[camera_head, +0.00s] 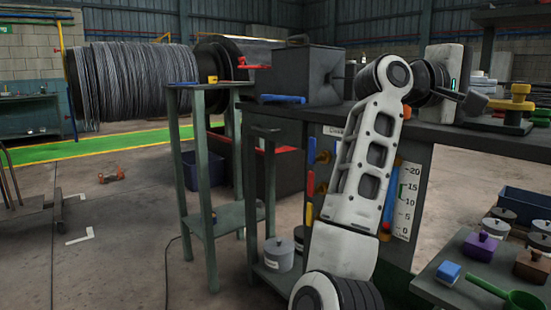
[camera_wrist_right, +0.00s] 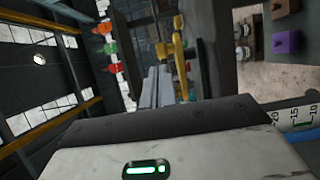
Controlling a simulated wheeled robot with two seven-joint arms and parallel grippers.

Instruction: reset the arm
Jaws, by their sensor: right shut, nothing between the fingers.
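My right arm (camera_head: 365,165) rises from the bottom of the head view, and its wrist bends to the right over the dark bench. My right gripper (camera_head: 478,101) points right above the bench top. Its fingers are shut with nothing between them. In the right wrist view the grey fingers (camera_wrist_right: 158,86) lie close together beyond the white gripper body. My left arm and gripper are in neither view.
A capstan drum (camera_head: 130,85) wound with grey cable stands at the back left. A green side table (camera_head: 205,87) and a dark metal box (camera_head: 310,75) are left of my arm. Yellow fittings (camera_head: 511,104) sit near the gripper. A lower table at bottom right holds small blocks, including a purple one (camera_head: 480,246).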

